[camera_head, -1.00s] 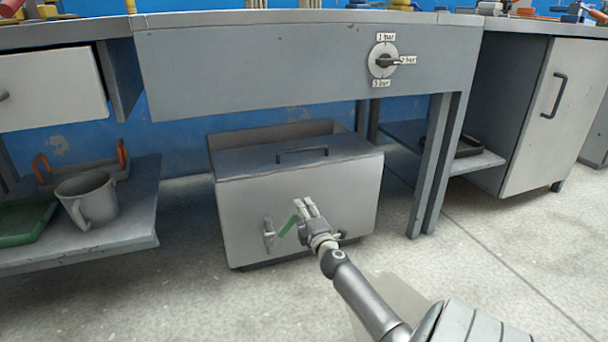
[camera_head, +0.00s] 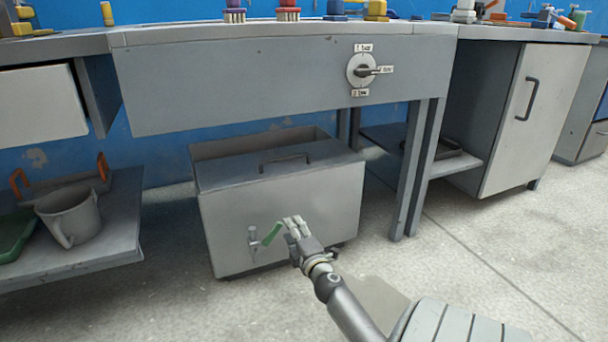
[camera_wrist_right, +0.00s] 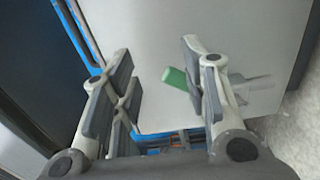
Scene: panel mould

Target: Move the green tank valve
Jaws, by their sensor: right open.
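The tank valve has a green lever (camera_head: 271,234) and a grey metal body (camera_head: 253,241) on the front face of a grey tank (camera_head: 225,225). The lever slants up to the right. My right gripper (camera_head: 293,224) is just right of the lever's upper end. In the right wrist view, my right gripper (camera_wrist_right: 155,82) is open with nothing held. The green lever (camera_wrist_right: 175,77) shows near the right-hand finger, which hides part of it; I cannot tell whether they touch. The metal body (camera_wrist_right: 250,82) shows beyond that finger. My left gripper is not in view.
A grey workbench (camera_head: 240,85) with a pressure dial (camera_head: 362,70) overhangs the tank. A low shelf (camera_head: 125,225) at left holds a grey jug (camera_head: 72,217) and a green tray (camera_head: 12,238). Bench legs (camera_head: 415,170) stand right of the tank. Floor in front is clear.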

